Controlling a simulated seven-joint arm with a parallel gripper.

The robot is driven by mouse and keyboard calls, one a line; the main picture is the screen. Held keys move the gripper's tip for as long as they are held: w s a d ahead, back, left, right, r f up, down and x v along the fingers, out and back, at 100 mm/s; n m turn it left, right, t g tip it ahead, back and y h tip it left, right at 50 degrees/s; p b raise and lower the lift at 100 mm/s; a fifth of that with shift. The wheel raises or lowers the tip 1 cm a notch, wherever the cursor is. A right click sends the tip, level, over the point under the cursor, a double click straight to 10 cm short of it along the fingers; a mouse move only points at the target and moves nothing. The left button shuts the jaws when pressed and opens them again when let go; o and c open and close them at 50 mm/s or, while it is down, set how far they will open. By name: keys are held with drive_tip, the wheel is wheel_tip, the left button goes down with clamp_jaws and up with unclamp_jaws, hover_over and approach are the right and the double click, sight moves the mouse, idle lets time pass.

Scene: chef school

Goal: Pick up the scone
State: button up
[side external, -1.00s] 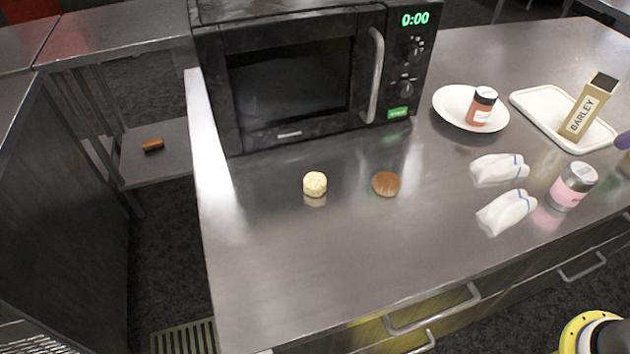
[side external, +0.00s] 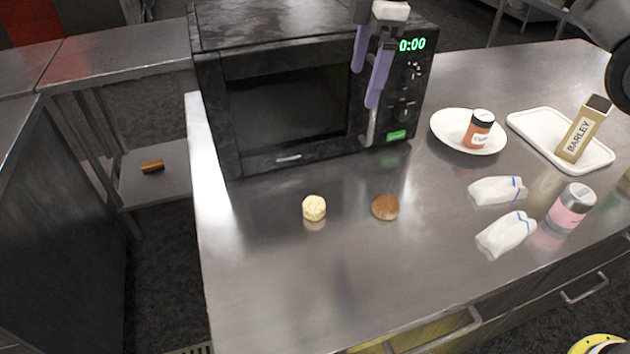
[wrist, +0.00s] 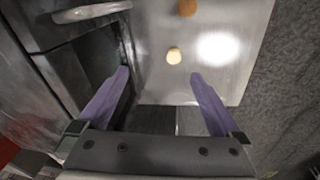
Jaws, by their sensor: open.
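A small pale yellow round piece (side external: 314,207), which looks like the scone, sits on the steel counter in front of the microwave. It also shows in the wrist view (wrist: 174,56), ahead of the gap between my fingers. A brown round bun (side external: 385,207) lies to its right and shows at the top of the wrist view (wrist: 187,8). My gripper (side external: 366,86) has purple fingers. It is open and empty, raised in front of the microwave's right side, apart from both pieces. The fingers are spread wide in the wrist view (wrist: 160,75).
The black microwave (side external: 285,110) stands behind the pieces. To the right are a white plate (side external: 446,124) with a jar, a white tray (side external: 540,122) with a barley box, two white cloth-like pieces (side external: 498,190) and a pink-labelled jar (side external: 571,208). The front counter is clear.

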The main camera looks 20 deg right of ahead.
drive_tip(key=w+a+f, duration=0.1)
drive_tip(key=a+f, duration=0.5)
drive_tip(key=f, duration=0.1)
drive_tip(key=n+g, duration=0.2)
hover_over(314, 200)
drive_tip(key=a, duration=0.1)
wheel_tip(314, 200, down, 6)
drive_tip(key=shift+h, duration=0.4)
wheel_tip(314, 200, down, 8)
drive_tip(key=shift+s+d+r, duration=0.1)
drive_tip(key=shift+s, duration=0.05)
drive_tip(key=shift+d+f, duration=0.2)
drive_tip(key=shift+f, duration=1.15)
drive_tip(key=shift+d+f, duration=0.2)
drive_tip(key=shift+f, duration=1.1)
drive_tip(key=c, duration=1.4)
